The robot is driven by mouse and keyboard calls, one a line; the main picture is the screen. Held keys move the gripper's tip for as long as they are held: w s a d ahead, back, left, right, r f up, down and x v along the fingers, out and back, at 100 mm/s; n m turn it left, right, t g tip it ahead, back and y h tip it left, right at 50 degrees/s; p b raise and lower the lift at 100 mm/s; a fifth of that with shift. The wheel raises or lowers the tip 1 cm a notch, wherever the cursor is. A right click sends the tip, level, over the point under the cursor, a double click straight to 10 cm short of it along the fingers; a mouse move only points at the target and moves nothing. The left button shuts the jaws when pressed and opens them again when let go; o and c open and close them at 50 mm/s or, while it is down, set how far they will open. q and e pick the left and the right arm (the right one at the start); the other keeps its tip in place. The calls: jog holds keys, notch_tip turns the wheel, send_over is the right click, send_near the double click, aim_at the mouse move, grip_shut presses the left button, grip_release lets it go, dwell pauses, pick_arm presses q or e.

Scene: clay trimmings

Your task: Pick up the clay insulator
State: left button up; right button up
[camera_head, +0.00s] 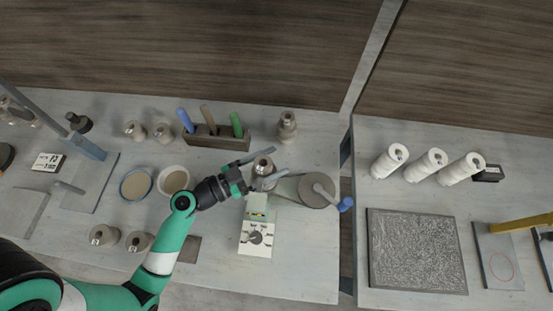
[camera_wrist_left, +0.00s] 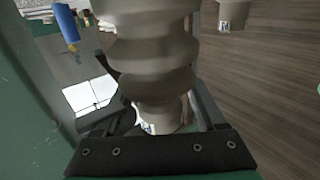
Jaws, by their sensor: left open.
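A grey-brown ribbed clay insulator (camera_head: 262,165) stands near the middle of the bench, beside the turntable. My left gripper (camera_head: 280,161) is open, with one finger on either side of this insulator. In the left wrist view the ribbed insulator (camera_wrist_left: 150,55) fills the middle, between the fingers, with a small white label low on it. I cannot tell whether the fingers touch it. Other similar insulators stand on the bench: one at the back (camera_head: 287,126), two at the back left (camera_head: 135,130) and two at the front left (camera_head: 104,236). My right gripper is not in view.
A dial box (camera_head: 257,238) stands just in front of the gripper. A round plate (camera_head: 314,190) with a blue-handled crank (camera_head: 345,204) is to its right. A tool block (camera_head: 218,137) and two bowls (camera_head: 173,180) (camera_head: 136,185) are close by. White rolls (camera_head: 425,165) stand on the right bench.

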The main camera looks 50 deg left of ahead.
pick_arm(q)
jog(key=shift+w+d, duration=0.15)
jog(key=shift+w, duration=0.3)
jog(key=shift+s+f, duration=0.1)
jog(key=shift+s, duration=0.05)
jog(key=shift+c, duration=0.6)
grip_shut()
